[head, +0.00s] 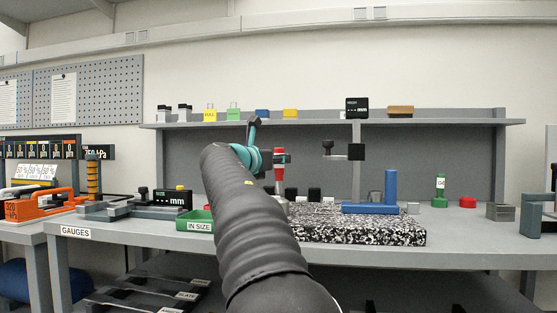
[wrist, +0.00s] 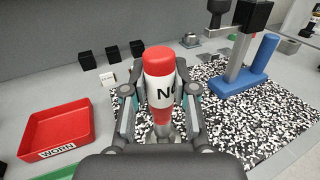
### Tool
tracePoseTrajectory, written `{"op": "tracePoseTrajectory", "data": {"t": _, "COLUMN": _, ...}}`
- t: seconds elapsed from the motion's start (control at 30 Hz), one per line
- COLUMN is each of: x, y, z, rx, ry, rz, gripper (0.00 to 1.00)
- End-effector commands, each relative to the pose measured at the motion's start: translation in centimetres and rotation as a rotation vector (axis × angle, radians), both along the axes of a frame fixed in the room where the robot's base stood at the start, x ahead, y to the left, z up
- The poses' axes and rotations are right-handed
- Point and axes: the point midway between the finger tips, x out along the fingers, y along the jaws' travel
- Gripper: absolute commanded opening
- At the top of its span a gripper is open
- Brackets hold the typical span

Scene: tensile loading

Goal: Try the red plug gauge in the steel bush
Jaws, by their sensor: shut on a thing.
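The red plug gauge (wrist: 158,62) has a white band with black lettering, partly readable as "NO". My gripper (wrist: 162,108) is shut on it, one finger on each side, and holds it roughly upright. In the head view the red gauge (head: 280,157) stands above the left part of the speckled plate, just right of my arm. I cannot pick out the steel bush for certain. A round grey metal piece (wrist: 190,41) lies behind the gauge in the wrist view.
A red WORN tray (wrist: 40,128) is at left in the wrist view. A green IN SIZE tray (head: 186,223), a green gauge (head: 439,190) and a grey block (head: 497,212) are on the bench.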

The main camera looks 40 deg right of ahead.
Motion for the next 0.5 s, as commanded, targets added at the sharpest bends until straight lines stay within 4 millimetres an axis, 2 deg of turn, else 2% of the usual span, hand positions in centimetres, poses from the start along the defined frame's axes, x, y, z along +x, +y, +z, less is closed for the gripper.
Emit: {"op": "tracePoseTrajectory", "data": {"t": 0.5, "x": 0.0, "y": 0.0, "z": 1.8, "rx": -0.001, "ry": 0.000, "rz": 0.000, "gripper": 0.00}}
